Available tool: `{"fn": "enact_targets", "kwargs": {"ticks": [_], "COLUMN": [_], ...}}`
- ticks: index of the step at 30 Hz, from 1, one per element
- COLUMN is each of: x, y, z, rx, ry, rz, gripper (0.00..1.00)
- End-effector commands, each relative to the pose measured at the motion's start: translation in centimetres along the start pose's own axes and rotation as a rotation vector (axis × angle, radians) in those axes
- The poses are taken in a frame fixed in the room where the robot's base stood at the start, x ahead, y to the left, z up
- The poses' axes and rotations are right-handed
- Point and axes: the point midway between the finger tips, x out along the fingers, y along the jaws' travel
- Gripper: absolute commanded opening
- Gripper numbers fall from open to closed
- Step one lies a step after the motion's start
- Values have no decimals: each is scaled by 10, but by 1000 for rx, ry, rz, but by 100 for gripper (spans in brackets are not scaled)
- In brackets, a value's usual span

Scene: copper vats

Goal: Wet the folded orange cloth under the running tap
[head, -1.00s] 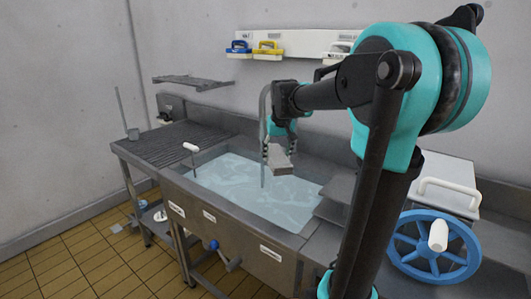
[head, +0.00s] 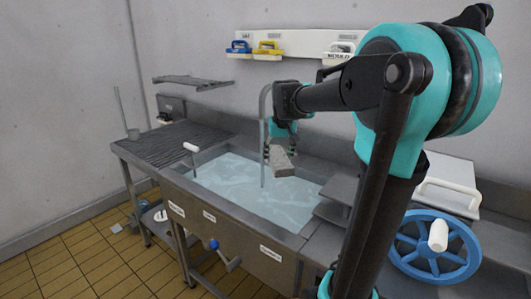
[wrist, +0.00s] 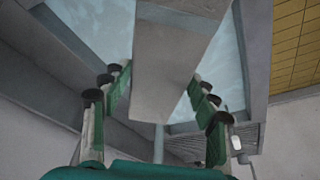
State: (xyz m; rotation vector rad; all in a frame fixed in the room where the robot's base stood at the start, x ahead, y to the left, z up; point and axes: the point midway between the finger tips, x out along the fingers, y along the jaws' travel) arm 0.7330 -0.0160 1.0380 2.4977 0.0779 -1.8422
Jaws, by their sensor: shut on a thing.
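My gripper (head: 280,143) is shut on a pale grey, slab-like piece (head: 281,163), held tilted above the water in the sink. In the wrist view the same grey slab (wrist: 172,60) lies between the green-padded fingers of my gripper (wrist: 160,88). I see no orange on it and no orange cloth elsewhere. The tap (head: 264,98) is a grey curved spout just left of my gripper. A thin pale vertical line, which looks like its stream, drops to the water beside the slab. I cannot tell whether stream and slab touch.
The steel sink (head: 228,217) is filled with light blue water. A ribbed drainboard (head: 165,142) lies to its left. A wall rack (head: 290,45) holds several brushes. A blue handwheel (head: 433,262) and a white-handled lid (head: 452,172) are at the right.

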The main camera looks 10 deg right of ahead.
Motion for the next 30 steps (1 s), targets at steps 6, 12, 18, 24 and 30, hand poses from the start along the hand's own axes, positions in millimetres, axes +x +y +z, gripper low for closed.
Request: {"fn": "enact_targets", "kwargs": {"ticks": [6,12,18,24,30], "x": [0,0,-7,-22,-36], "y": [0,0,2,5,8], "z": [0,0,5,15,24], "rx": [0,0,1,1,0], "ry": [0,0,0,0,0], "rz": [0,0,0,0,0], "gripper": [23,23,23,23,23]}}
